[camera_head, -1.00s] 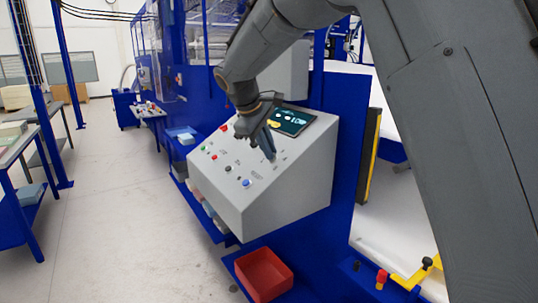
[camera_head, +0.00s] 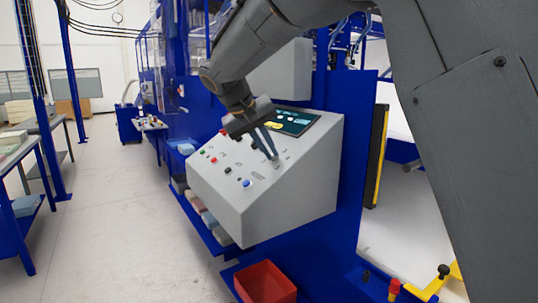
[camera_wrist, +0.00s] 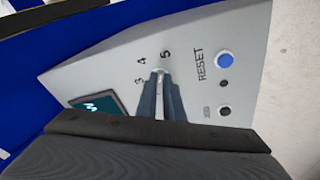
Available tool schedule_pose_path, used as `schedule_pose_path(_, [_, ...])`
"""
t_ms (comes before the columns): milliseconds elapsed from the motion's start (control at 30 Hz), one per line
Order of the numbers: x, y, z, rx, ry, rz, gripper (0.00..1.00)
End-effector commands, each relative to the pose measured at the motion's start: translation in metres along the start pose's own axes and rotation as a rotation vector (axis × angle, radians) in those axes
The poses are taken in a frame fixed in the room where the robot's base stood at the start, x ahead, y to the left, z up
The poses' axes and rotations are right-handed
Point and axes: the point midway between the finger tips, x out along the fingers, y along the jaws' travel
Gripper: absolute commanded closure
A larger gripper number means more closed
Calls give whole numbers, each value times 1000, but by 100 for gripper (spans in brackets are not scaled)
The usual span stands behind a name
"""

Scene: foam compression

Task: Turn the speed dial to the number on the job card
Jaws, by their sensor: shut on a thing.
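My gripper (camera_head: 274,155) reaches down to the sloped face of the grey control panel (camera_head: 285,195). In the wrist view, its two dark fingers (camera_wrist: 160,93) are shut on the speed dial (camera_wrist: 160,72), whose pale top shows at their tips. Printed numbers 3, 4 and 5 arc around the dial's far side. The dial's top lies by the gap between 4 and 5, but the fingers hide most of it, and I cannot tell which number it points to. I cannot make out a job card in either view.
A blue button (camera_wrist: 225,60) labelled RESET and dark buttons sit right of the dial in the wrist view. A lit screen (camera_head: 290,122) is on the panel's upper part. A red bin (camera_head: 265,283) stands below. Open floor lies left.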

Motion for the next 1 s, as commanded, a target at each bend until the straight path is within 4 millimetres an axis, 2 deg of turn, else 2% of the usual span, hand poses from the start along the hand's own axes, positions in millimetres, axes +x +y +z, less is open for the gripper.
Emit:
schedule_pose_path(33, [5,-3,3,15,-10,3,100])
schedule_pose_path(300, [5,-3,4,78,-12,13,100])
schedule_pose_path(733, [5,-4,5,87,-14,15,100])
schedule_pose_path(800, [6,-4,5,86,-15,15,84])
schedule_pose_path(867, [6,-3,5,86,-14,16,74])
schedule_pose_path(1000, [6,0,4,88,-14,17,74])
